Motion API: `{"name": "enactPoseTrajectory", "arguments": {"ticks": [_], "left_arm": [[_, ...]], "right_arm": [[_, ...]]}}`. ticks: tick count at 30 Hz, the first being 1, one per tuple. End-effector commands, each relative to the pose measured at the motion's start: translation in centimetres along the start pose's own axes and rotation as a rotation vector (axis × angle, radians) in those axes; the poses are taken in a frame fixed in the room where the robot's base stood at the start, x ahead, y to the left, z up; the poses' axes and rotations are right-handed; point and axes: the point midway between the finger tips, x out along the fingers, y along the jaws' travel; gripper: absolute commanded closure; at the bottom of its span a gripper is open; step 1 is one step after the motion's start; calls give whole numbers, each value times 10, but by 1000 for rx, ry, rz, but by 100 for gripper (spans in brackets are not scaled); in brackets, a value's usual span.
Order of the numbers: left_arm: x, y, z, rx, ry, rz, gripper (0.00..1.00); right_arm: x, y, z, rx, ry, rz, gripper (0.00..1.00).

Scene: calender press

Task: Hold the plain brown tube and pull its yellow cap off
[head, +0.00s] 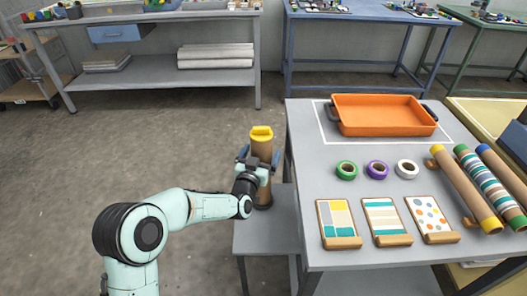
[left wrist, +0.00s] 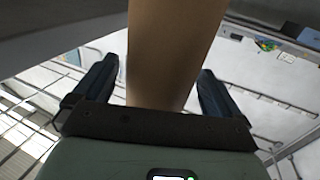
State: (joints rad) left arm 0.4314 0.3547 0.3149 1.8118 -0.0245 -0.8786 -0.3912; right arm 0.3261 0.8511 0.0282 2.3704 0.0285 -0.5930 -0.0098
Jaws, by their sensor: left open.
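A plain brown tube (head: 261,150) stands upright with a yellow cap (head: 261,133) on its top end. Its lower end is at a dark round base on a low grey side shelf. My left gripper (head: 259,158) is around the upper part of the tube, below the cap, with its fingers open. In the left wrist view the brown tube (left wrist: 170,50) is between the two blue-grey fingers of my left gripper (left wrist: 155,82), with gaps showing beside it. The cap is out of sight in that view. My right gripper is not in view.
The grey table (head: 300,140) holds an orange tray (head: 384,115), tape rolls (head: 377,170), pattern cards (head: 385,217) and several tubes lying in a rack, one plain brown (head: 466,190). The low grey shelf (head: 262,235) adjoins its left side. Floor left of it is clear.

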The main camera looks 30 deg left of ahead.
Motion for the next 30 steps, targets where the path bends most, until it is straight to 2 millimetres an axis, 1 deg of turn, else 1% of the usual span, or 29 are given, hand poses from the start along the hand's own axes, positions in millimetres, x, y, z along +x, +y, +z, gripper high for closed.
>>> {"name": "enactPoseTrajectory", "arguments": {"ticks": [1, 3, 6, 10, 17, 18, 20, 21, 22, 23, 24, 26, 27, 28, 29, 30], "left_arm": [[7, 0, 1, -2, 1, 0, 2], [14, 0, 1, -1, 0, 0, 2], [21, 0, 1, 0, -1, 0, 2], [24, 0, 0, 0, 0, 0, 2], [24, 0, 0, 0, -1, 0, 2], [24, 0, 0, 0, -1, 0, 15], [24, 0, 0, 0, -1, 0, 34], [24, 0, 0, 0, -1, 0, 47], [24, 0, 0, 0, -1, 0, 57], [24, 0, 0, 0, -1, 0, 62], [24, 0, 0, 0, -1, 0, 30], [24, 0, 0, 0, -1, 0, 50], [24, 0, 0, 0, -1, 0, 53], [24, 0, 0, 0, -1, 0, 23], [24, 0, 0, 0, -1, 0, 14], [24, 0, 0, 0, -1, 0, 1]], "right_arm": [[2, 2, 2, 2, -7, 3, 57], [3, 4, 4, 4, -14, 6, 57], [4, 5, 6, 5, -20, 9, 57], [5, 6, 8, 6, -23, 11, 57], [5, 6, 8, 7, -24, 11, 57], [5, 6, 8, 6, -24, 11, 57], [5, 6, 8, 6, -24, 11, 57], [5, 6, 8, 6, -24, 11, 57], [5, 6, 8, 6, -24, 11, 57], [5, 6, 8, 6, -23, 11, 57], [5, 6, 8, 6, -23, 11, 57], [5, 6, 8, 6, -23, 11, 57], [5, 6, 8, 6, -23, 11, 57], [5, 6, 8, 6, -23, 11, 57], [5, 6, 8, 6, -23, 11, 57], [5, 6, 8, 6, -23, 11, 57]]}}
